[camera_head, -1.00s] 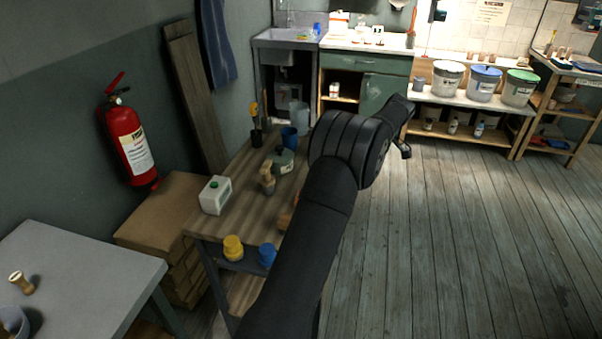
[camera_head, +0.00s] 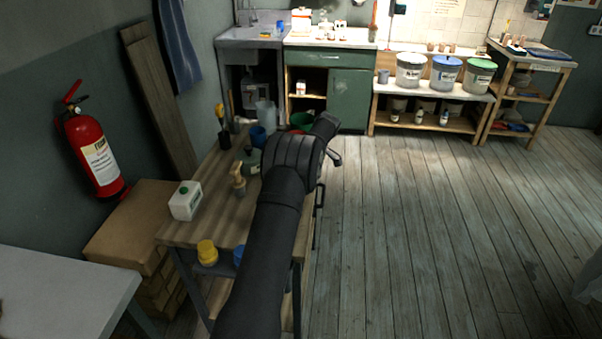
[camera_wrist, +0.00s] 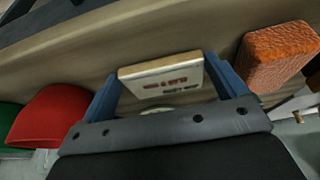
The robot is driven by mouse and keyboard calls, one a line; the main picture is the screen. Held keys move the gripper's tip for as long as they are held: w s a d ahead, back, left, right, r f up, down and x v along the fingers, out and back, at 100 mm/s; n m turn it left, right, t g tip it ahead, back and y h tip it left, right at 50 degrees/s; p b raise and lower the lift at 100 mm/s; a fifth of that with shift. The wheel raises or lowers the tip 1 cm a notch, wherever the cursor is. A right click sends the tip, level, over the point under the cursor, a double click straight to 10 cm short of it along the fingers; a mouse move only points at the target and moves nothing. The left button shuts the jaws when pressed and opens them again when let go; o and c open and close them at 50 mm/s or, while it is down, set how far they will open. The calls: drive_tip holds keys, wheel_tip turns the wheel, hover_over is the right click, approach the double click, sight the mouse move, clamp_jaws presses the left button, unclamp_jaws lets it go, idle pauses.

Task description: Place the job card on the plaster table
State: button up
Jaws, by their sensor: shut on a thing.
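My gripper (camera_wrist: 161,74) has blue fingers on either side of a small cream-coloured card or plate (camera_wrist: 165,84) with red and dark lettering, shut on it. It looks like the job card, but the lettering is too small to read. In the head view my arm covers the gripper and the card. A wooden work table (camera_head: 205,215) stands under and left of my arm. A grey-topped table (camera_head: 60,285) is at the lower left. I cannot tell which one is the plaster table.
In the wrist view, an orange rough block (camera_wrist: 278,56) and a red bowl (camera_wrist: 50,115) are near the gripper.

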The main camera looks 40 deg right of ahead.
drive_tip(key=shift+f, duration=0.15)
drive_tip(key=o, duration=0.7)
drive_tip(key=v, duration=1.2)
drive_tip(key=shift+r, duration=0.2)
